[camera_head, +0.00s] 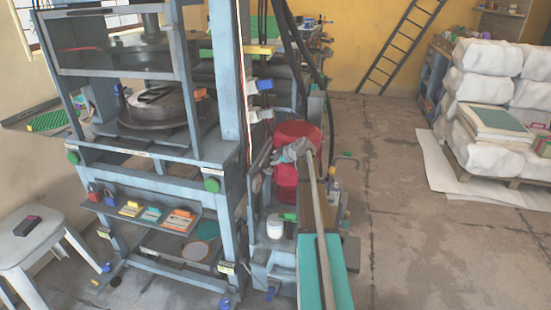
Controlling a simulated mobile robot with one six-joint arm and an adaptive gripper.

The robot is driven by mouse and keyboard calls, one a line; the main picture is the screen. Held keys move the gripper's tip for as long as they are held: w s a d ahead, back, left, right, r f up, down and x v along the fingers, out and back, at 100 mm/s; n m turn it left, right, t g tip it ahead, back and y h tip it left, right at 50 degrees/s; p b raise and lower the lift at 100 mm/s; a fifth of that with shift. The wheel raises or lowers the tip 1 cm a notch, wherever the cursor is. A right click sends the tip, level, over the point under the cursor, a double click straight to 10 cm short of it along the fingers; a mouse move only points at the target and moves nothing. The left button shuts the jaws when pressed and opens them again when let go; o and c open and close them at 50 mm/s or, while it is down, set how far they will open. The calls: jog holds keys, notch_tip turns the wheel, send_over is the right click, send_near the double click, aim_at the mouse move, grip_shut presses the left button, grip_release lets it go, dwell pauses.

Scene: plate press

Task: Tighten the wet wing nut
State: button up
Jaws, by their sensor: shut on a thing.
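I cannot pick out a wing nut for certain, and no wet sheen can be told at this size. The blue-grey press frame (228,160) stands on the left, with a round metal part (157,103) inside it. Green round knobs sit on its front corners, one at the right post (212,185). Small blue (264,86) and white fittings sit on the right side of the upright post.
A white stool (30,240) is at left. White sacks (485,55) are stacked at right. Open floor (400,200) lies between.

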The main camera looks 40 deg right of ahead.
jog(key=shift+w+d+r+y+p, duration=0.1)
jog(key=shift+y+p, duration=0.2)
jog(key=shift+m+g, duration=0.3)
jog(key=o, duration=0.9)
jog(key=shift+c, duration=0.2)
